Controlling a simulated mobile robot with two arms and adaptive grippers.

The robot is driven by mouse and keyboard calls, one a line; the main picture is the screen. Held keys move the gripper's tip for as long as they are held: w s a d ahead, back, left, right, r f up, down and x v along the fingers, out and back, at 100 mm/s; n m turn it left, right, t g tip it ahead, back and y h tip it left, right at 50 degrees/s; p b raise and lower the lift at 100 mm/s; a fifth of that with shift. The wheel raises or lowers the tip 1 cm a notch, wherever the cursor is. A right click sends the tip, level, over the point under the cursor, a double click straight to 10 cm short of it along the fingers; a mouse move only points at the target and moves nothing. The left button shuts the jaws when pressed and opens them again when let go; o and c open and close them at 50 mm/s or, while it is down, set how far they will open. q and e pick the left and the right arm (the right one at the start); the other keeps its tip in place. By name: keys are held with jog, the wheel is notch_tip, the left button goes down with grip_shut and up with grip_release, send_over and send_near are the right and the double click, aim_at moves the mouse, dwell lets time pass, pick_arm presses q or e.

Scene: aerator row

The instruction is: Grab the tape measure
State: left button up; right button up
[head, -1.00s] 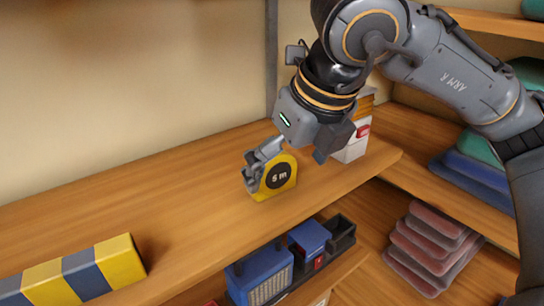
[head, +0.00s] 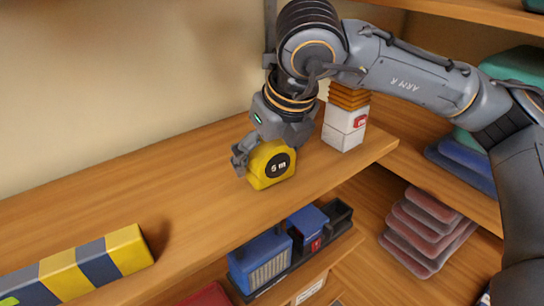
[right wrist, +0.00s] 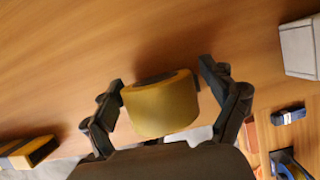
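The tape measure (head: 270,165) is yellow with a black round label reading "5 m". It stands upright on the wooden shelf (head: 190,205). My right gripper (head: 262,148) is down over it from above, with one finger showing at its left side; the other finger is mostly hidden in the head view. In the right wrist view, the tape measure (right wrist: 160,107) sits between the two spread fingers of the right gripper (right wrist: 162,80). The left finger is very close to it, and a small gap shows at the right finger. My left gripper is not in view.
A white and orange box stack (head: 345,125) stands just right of the gripper. A yellow and grey striped bar (head: 92,265) lies at the front left. Blue boxes (head: 260,258) sit on a lower shelf, folded cloths (head: 428,230) at right.

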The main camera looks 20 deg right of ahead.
jog(key=c, duration=0.7)
jog(key=shift+c, duration=0.5)
jog(key=shift+r, duration=0.1)
